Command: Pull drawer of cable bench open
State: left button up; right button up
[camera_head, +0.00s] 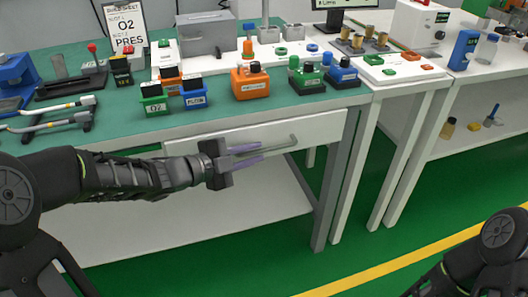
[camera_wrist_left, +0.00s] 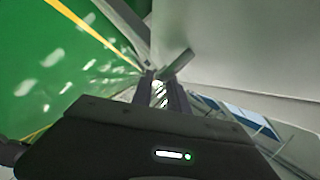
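The cable bench (camera_head: 110,135) has a green top and a white drawer (camera_head: 322,122) under its front edge. The drawer front looks flush with the bench. A grey bar handle (camera_head: 284,144) runs along the drawer front; its left part is hidden behind my left gripper. My left gripper (camera_head: 263,154) is in front of the drawer with its two fingers apart, pointing right along the handle. In the left wrist view, the fingers (camera_wrist_left: 161,82) have a gap between them and the handle end (camera_wrist_left: 178,64) shows just past the tips. Contact cannot be told. My right gripper is out of view.
Orange (camera_head: 250,82), green (camera_head: 306,80) and blue (camera_head: 343,74) blocks and small bins stand on the bench top near its front edge. A bench leg (camera_head: 335,190) stands right of the drawer. A lower white shelf (camera_head: 255,205) lies below; green floor in front is clear.

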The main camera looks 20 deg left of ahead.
aim_at(258, 152)
pick_arm(q)
jog(key=shift+x, duration=1.85)
grip_shut()
